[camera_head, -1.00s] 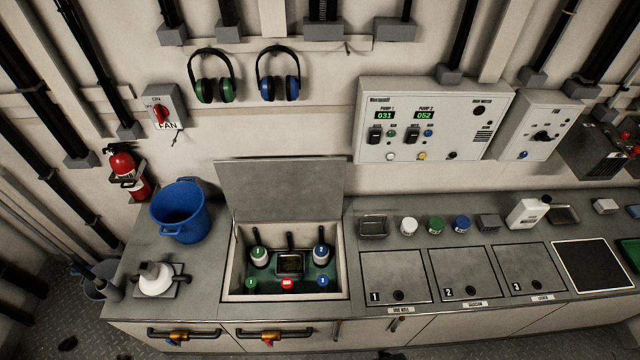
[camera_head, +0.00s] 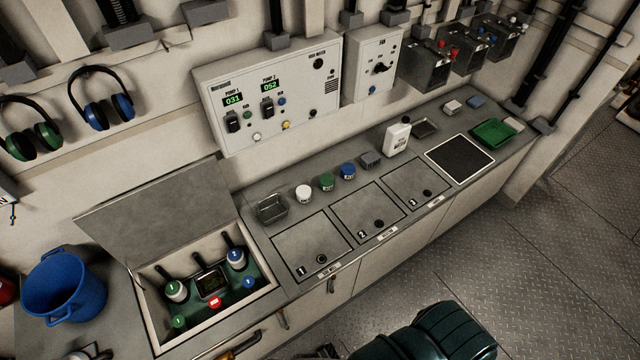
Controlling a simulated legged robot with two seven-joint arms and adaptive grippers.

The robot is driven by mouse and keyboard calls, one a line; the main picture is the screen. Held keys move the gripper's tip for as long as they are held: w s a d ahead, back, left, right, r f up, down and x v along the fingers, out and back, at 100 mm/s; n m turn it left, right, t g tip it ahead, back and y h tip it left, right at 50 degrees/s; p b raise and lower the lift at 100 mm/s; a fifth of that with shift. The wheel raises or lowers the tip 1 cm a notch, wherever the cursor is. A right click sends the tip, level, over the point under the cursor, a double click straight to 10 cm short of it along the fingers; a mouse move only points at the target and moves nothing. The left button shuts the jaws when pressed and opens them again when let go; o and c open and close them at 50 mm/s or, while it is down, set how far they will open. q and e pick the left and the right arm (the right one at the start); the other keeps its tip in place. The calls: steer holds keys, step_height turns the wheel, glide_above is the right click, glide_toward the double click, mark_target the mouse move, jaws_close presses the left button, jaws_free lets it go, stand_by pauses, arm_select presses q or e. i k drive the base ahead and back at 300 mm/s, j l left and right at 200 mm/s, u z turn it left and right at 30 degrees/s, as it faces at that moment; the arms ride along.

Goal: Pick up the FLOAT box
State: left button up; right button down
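No readable FLOAT label shows, so I cannot tell which item is the FLOAT box. A small grey box (camera_head: 370,160) stands on the counter, right of the blue-lidded jar (camera_head: 347,171). Farther right, a small pale box (camera_head: 452,106) and a small blue-grey box (camera_head: 476,101) lie near the wall. Neither of my grippers is in view.
The open chiller (camera_head: 147,310) holds bottles; its lid (camera_head: 150,215) is raised. The counter has numbered hatches, a black mat (camera_head: 460,158), a green tray (camera_head: 493,133), a wire basket (camera_head: 272,208) and a white bottle (camera_head: 397,139). Plate floor (camera_head: 540,240) is open at right.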

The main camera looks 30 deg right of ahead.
mark_target(371, 159)
steer(key=z, duration=1.2)
